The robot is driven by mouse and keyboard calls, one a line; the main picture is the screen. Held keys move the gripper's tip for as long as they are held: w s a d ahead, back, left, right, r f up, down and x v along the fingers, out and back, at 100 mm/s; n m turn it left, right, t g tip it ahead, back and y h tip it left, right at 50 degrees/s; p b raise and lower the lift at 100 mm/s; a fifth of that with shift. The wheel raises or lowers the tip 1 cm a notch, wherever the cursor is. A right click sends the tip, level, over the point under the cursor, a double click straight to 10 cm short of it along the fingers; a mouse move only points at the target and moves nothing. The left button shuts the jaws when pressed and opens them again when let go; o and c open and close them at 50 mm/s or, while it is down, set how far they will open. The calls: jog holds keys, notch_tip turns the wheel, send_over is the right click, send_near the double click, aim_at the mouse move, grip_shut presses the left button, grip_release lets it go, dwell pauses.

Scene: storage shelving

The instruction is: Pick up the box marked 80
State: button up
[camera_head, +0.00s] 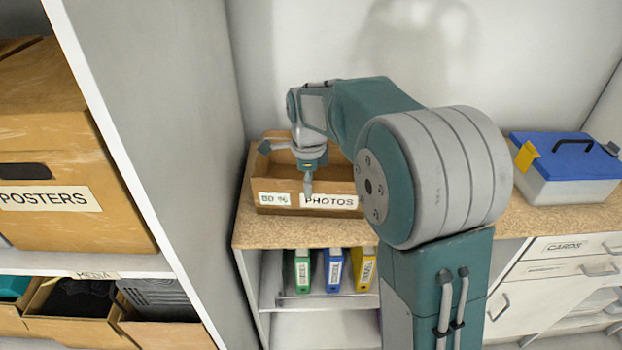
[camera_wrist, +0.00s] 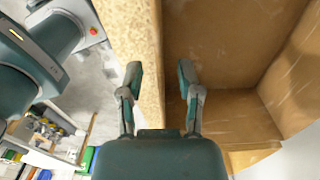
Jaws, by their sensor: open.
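The box marked 80 (camera_head: 274,210) is an open brown box on the cork-topped counter. Its front carries an "80 %" label at the left and a "PHOTOS" label at the right. I cannot tell whether these belong to one box or two side by side. My gripper (camera_head: 308,180) is pointed down at the box's front, between the labels, and hides part of it. In the wrist view my gripper (camera_wrist: 160,73) is open and empty, its fingers apart on either side of the box's front edge. The box's bare interior (camera_wrist: 220,50) shows at the right. Contact cannot be told.
A tall white shelf panel (camera_head: 165,110) stands close at the left, with a POSTERS box (camera_head: 75,170) beyond it. A blue-lidded case (camera_head: 570,165) stands at the counter's right. Coloured binders (camera_head: 334,269) stand below the counter (camera_head: 290,233). A wall is behind.

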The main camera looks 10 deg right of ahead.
jog(key=shift+d+f, duration=0.1)
jog(key=shift+f, duration=0.6)
grip_shut()
jog(key=shift+r, duration=0.15)
